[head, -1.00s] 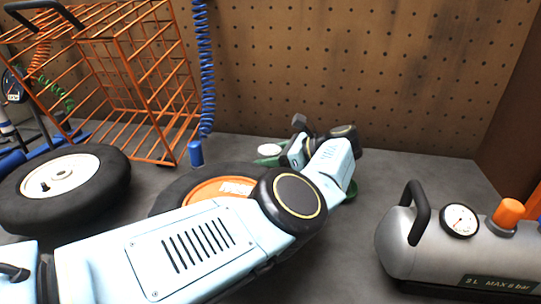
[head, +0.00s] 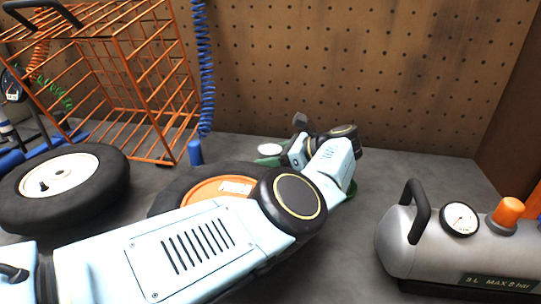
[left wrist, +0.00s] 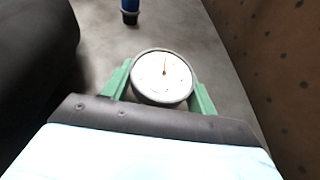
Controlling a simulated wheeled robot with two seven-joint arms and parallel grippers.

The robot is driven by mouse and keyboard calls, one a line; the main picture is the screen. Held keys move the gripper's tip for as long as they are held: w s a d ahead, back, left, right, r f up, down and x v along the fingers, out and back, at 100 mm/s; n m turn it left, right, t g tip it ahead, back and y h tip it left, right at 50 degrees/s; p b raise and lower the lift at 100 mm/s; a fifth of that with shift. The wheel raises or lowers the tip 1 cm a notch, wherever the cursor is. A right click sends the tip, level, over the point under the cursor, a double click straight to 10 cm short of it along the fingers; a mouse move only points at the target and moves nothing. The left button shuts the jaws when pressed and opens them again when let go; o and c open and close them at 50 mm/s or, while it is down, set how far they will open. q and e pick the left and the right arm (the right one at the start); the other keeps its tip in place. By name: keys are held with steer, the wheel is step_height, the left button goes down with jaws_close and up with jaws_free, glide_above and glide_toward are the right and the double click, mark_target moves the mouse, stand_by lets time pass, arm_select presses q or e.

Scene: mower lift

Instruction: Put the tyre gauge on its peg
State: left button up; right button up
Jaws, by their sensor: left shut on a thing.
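The tyre gauge (left wrist: 163,78) has a round white dial with a red needle and a grey rim. In the left wrist view it sits between the green fingers of my left gripper (left wrist: 162,90), which is shut on it. In the head view only a small white part of the gauge (head: 270,149) shows beside a green finger (head: 268,161). My left forearm and wrist cover the middle of the bench there. The pegboard (head: 350,70) stands behind; I cannot pick out the gauge's peg. My right gripper is not in view.
An orange wire basket (head: 125,85) and a blue coiled hose (head: 205,65) stand at the back left. A black wheel (head: 110,190) lies at left, another tyre (head: 170,190) under my arm. A grey air tank (head: 400,240) stands at right. Bench between arm and tank is clear.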

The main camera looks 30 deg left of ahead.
arm_select(q)
steer(key=shift+f+b, duration=0.6)
steer(key=shift+b, duration=0.1)
stand_by(0.6)
steer(key=o, duration=0.8)
